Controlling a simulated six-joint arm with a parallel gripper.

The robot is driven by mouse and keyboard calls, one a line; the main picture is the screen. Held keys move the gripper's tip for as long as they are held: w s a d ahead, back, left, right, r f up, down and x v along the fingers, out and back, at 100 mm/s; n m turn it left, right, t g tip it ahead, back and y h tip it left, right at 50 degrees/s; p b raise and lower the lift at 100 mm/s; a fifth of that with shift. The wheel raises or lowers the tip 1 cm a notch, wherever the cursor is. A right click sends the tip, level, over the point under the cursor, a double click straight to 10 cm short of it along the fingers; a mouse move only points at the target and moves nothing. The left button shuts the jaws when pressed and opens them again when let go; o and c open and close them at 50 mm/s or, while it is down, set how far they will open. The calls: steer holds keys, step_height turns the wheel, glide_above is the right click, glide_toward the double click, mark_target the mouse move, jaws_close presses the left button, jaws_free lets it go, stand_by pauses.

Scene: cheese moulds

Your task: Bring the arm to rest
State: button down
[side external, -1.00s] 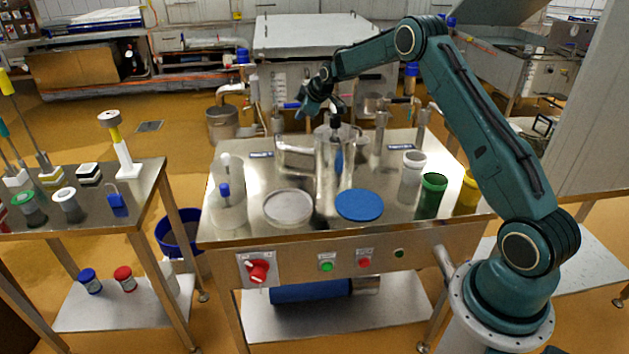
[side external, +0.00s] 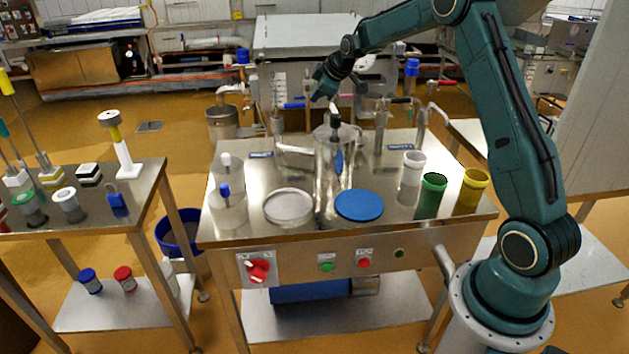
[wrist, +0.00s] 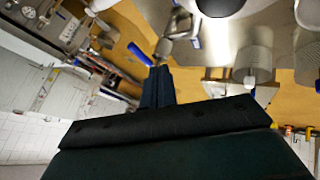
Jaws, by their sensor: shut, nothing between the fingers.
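My gripper (side external: 318,99) is at the far side of the steel table, in the air above its back edge in the side external view. It points down and to the left, and its fingers are shut with nothing held. In the wrist view the dark fingers (wrist: 157,86) show close together, with the table's steel top upside down at the upper right. A tall clear cylinder (side external: 334,160) with a dark-topped piece in it stands just in front of and below my gripper. They look apart, though the exact gap is hard to tell.
On the table (side external: 300,229) are a blue disc (side external: 359,205), a pale round dish (side external: 288,206), white (side external: 411,172), green (side external: 431,195) and yellow (side external: 471,191) cups, and two clear moulds at left. Steel taps (side external: 381,127) stand along the back. A side table (side external: 150,178) is at left.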

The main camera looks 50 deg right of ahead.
steer(key=shift+a+r, duration=0.1)
steer(key=s+a+r+m+g, duration=0.1)
steer(key=s+a+r+m, duration=0.1)
steer(key=s+a+r, duration=0.55)
steer(key=s+a+r+m, duration=0.1)
steer(key=s+a+r, duration=0.4)
steer(key=s+a, duration=0.55)
steer(key=s+a+f+m, duration=0.1)
steer(key=s+a, duration=0.3)
steer(key=s, duration=0.8)
steer(key=s+a+f+m+g+y, duration=0.1)
steer(key=s+a, duration=0.3)
steer(key=s, duration=0.7)
steer(key=shift+s+f+m+y, duration=0.3)
steer(key=shift+s+f+m, duration=0.05)
steer(key=shift+f+m, duration=0.35)
steer(key=shift+a, duration=0.1)
